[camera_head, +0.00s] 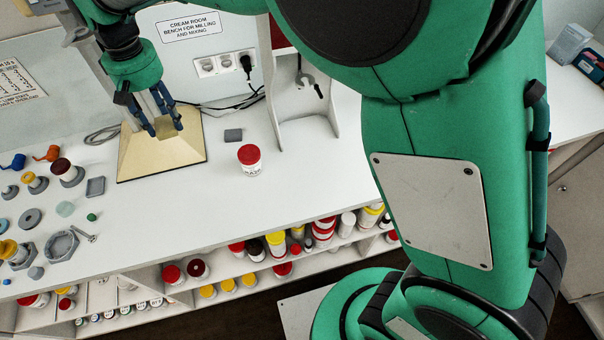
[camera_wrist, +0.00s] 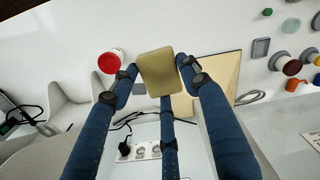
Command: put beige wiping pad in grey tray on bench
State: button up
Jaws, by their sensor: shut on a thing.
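The beige wiping pad (camera_wrist: 157,72) is held between the fingertips of my gripper (camera_wrist: 158,68), with its flat face toward the wrist camera. In the head view my gripper (camera_head: 166,128) points down over a tan board (camera_head: 140,166) on the bench, and the pad shows only as a small patch between the fingers. A small square grey tray (camera_head: 95,186) lies on the white bench to the left of the board. It also shows in the wrist view (camera_wrist: 261,48), to the right of the pad, apart from my gripper.
A red-capped white jar (camera_head: 250,160) and a dark grey block (camera_head: 233,135) stand right of the board. Several knobs and grey parts crowd the bench's left, including a hexagonal one (camera_head: 62,245). A socket panel (camera_head: 224,64) with cables is behind. The bench front centre is clear.

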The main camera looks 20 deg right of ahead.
jog(key=s+d+f+m, duration=0.25)
jog(key=d+f, duration=0.45)
jog(key=d, duration=0.5)
jog(key=s+d+f+m, duration=0.25)
jog(key=d+f, duration=0.45)
jog(key=d, duration=0.5)
jog(key=s+d+f+m+p, duration=0.1)
jog(key=s+d+f+m, duration=0.1)
jog(key=s+d+f, duration=0.3)
jog(key=s+d+f+m, duration=0.3)
jog(key=s+d+f, duration=0.3)
jog(key=s+d, duration=0.4)
jog(key=s, duration=0.2)
jog(key=shift+s+p, duration=0.35)
jog(key=shift+d, duration=0.1)
jog(key=w, duration=0.5)
jog(key=w+f+b, duration=0.1)
jog(key=w, duration=0.4)
jog(key=w+d, duration=0.1)
jog(key=w, duration=0.5)
jog(key=shift+f+b, duration=0.2)
jog(key=shift+b, duration=0.1)
jog(key=shift+f+b, duration=0.4)
jog(key=shift+f, duration=1.35)
